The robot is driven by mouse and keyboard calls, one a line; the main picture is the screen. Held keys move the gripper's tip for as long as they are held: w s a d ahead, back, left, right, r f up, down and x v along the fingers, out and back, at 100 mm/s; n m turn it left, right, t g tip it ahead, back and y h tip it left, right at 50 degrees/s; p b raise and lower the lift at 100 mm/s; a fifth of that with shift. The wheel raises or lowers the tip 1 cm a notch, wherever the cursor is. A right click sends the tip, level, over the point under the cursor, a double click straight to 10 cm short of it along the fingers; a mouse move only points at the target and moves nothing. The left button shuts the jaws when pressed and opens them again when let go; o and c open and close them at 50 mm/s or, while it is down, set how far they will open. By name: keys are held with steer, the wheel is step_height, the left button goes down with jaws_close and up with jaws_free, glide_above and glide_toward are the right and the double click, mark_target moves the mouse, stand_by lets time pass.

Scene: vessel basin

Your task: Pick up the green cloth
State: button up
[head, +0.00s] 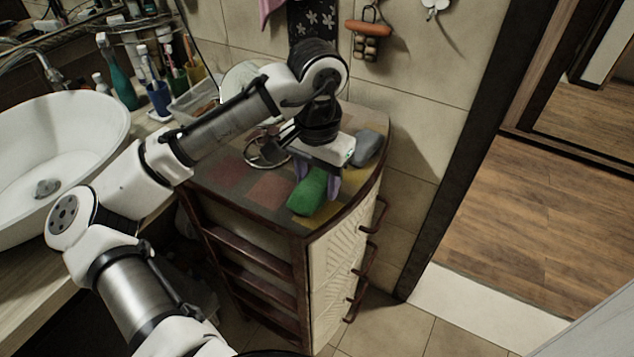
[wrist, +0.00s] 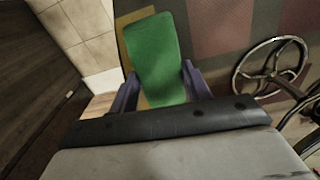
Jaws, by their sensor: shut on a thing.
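The green cloth (head: 309,192) is a folded, rounded bundle at the front right part of the patterned cabinet top (head: 232,173). It also shows in the wrist view (wrist: 156,58), between the two purple fingers. My gripper (head: 319,186) points down over the cabinet top and is shut on the near end of the cloth. In the wrist view my gripper (wrist: 158,90) has one finger on each side of the cloth. I cannot tell whether the cloth is resting on the top or slightly raised.
A grey-blue folded cloth (head: 367,147) lies just right of my gripper. A dark metal wheel-shaped object (head: 266,148) stands to the left, also seen in the wrist view (wrist: 271,68). A white basin (head: 62,150) is at far left. A wall is behind the cabinet.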

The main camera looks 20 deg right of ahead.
mark_target(318, 180)
step_height(318, 180, up, 19)
stand_by(0.4)
steer(key=shift+o, duration=1.4)
steer(key=shift+c, duration=1)
steer(key=w+a+r+t+p, duration=0.2)
steer(key=w+a+t+p, duration=0.25)
steer(key=w+a, duration=0.55)
steer(key=shift+t+h, duration=0.3)
steer(key=shift+t, duration=0.05)
steer(key=b+x, duration=0.2)
steer(key=d+b+x, duration=0.1)
steer(key=x, duration=0.2)
steer(key=shift+w+b, duration=0.2)
steer(key=shift+b, duration=0.15)
steer(key=shift+w+f+b, duration=0.35)
steer(key=shift+f, duration=0.15)
steer(key=shift+b+x, duration=0.35)
steer(key=shift+x, duration=0.65)
